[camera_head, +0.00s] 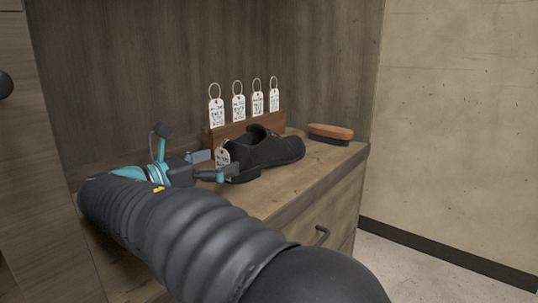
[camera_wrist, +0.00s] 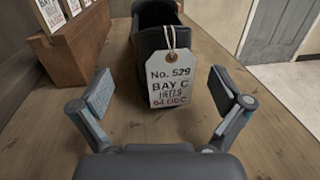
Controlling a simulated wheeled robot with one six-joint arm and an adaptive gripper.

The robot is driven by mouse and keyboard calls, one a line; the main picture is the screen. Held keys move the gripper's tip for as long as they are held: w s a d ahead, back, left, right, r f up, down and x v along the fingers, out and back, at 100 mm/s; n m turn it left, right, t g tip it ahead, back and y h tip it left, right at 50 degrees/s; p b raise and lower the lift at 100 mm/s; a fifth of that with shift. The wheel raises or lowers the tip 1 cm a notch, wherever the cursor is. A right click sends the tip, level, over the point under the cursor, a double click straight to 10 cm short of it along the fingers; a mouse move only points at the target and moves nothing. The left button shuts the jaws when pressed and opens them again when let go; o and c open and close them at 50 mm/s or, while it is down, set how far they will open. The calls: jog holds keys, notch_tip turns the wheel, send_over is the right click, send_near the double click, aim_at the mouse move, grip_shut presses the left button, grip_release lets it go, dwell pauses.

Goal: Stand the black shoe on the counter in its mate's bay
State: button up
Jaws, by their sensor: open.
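The black shoe (camera_head: 268,153) stands upright on the wooden counter (camera_head: 283,197), its toe pointing right and away. In the wrist view the heel end of the shoe (camera_wrist: 152,40) faces me. A white tag (camera_wrist: 168,78) hangs at the heel and reads "No. 529, BAY C, HEELS", with a partly legible red line below. My gripper (camera_head: 222,165) is open just behind the heel. In the wrist view its two fingers (camera_wrist: 165,92) are spread to either side of the tag, not touching the shoe. No mate or bay is in view.
A wooden block (camera_head: 232,132) holding several upright white tags (camera_head: 239,107) stands behind the shoe, against the wall panel. A brush (camera_head: 330,133) with a brown back lies beyond the toe. A drawer handle (camera_head: 322,235) is on the counter front. Open floor lies right.

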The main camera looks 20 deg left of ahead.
aim_at(239, 154)
jog(key=shift+b+x, duration=0.4)
jog(key=shift+x, duration=2.35)
jog(key=c, duration=1.7)
jog(key=shift+r, duration=0.15)
jog(key=shift+c, duration=0.7)
